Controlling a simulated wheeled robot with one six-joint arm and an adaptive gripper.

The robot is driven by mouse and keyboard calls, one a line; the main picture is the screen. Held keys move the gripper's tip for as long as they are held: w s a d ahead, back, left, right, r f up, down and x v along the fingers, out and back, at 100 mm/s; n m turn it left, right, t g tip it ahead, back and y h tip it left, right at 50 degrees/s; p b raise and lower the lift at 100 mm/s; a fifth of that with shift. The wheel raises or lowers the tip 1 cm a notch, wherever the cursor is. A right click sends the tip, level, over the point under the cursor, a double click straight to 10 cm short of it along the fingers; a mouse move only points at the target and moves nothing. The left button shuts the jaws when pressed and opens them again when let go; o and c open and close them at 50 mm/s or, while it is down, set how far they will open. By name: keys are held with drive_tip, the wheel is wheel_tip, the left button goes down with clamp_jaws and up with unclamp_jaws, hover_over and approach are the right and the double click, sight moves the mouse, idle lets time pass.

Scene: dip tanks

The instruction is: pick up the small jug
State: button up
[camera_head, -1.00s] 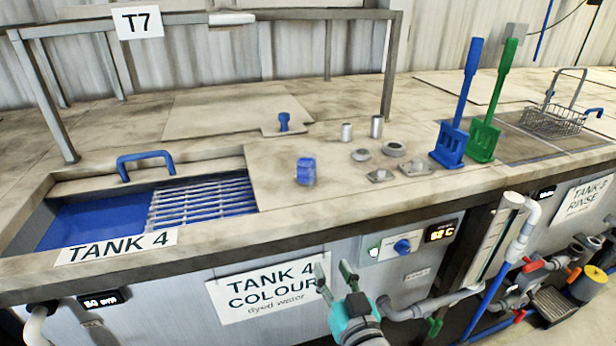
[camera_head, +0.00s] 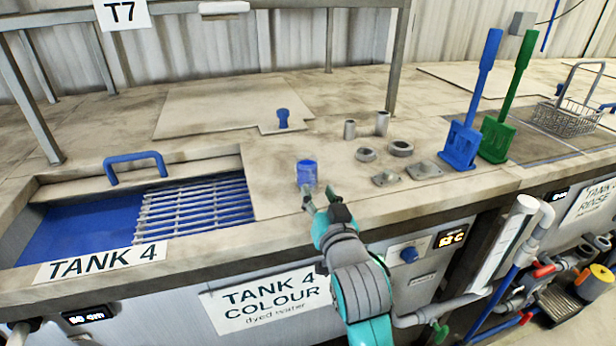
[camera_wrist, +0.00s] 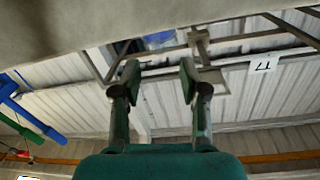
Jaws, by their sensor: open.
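The small jug (camera_head: 307,172) is a blue, short vessel standing upright on the beige worktop, right of the tank 4 opening. My gripper (camera_head: 320,196) is open and empty, just in front of the jug at the worktop's front edge, its fingers pointing toward it. In the head view the fingertips overlap the jug's lower edge, and I cannot tell whether they touch it. In the wrist view, the open fingers (camera_wrist: 159,80) stand apart with nothing held between them. A blue patch shows above them there, but I cannot tell whether it is the jug.
Several metal fittings, including a ring (camera_head: 400,148), lie to the right of the jug. Blue (camera_head: 463,140) and green (camera_head: 497,138) paddles and a wire basket (camera_head: 568,118) stand farther right. Worktop behind the jug is mostly clear.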

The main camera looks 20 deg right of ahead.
sight(314, 181)
drive_tip(key=w, duration=0.5)
drive_tip(key=shift+d+r, duration=0.1)
drive_tip(key=shift+d, duration=0.2)
clamp_jaws()
